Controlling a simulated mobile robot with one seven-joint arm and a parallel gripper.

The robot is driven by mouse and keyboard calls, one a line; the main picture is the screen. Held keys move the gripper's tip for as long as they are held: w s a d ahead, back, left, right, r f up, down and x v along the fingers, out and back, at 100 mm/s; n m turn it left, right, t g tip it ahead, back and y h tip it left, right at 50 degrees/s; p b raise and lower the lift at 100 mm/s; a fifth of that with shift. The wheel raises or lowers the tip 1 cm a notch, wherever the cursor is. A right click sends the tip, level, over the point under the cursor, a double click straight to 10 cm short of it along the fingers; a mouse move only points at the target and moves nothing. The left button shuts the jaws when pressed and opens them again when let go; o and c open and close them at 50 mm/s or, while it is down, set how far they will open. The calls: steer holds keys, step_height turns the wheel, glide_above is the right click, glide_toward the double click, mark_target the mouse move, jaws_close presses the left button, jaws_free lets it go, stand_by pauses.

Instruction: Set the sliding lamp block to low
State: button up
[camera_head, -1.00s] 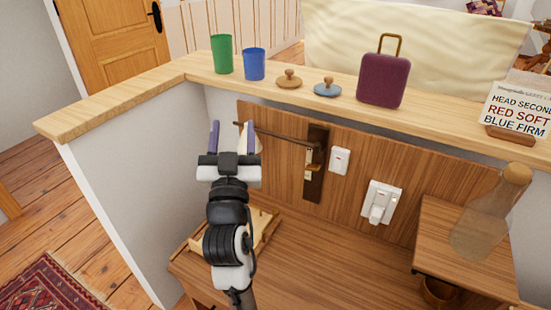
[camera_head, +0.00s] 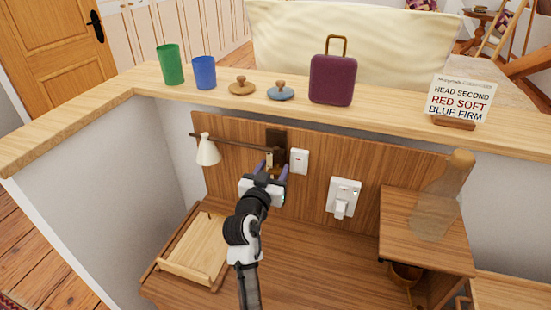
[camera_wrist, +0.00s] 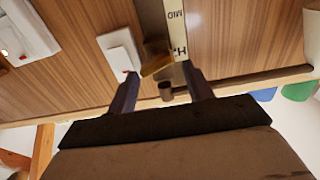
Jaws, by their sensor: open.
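The lamp slide is a dark upright rail (camera_head: 277,139) on the wooden back panel, and my gripper hides its lower part. A thin dark arm (camera_head: 235,143) runs left from it to a cream lamp shade (camera_head: 208,151). In the wrist view, a brass block (camera_wrist: 157,66) sits beside a pale scale strip (camera_wrist: 176,28) reading "MID" and "H", close to the "H". My gripper (camera_head: 272,167) is open in front of the rail. In the wrist view the block lies between the open fingers (camera_wrist: 160,78), near their tips; I cannot tell whether they touch it.
A white switch (camera_head: 299,161) is just right of the rail, and a white socket (camera_head: 343,197) farther right. The ledge above (camera_head: 392,125) holds cups, lids, a purple case and a sign. A wooden tray (camera_head: 196,250) lies lower left; a glass bottle (camera_head: 442,200) stands right.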

mark_target(278, 161)
steer(key=shift+x, duration=1.5)
jaws_close()
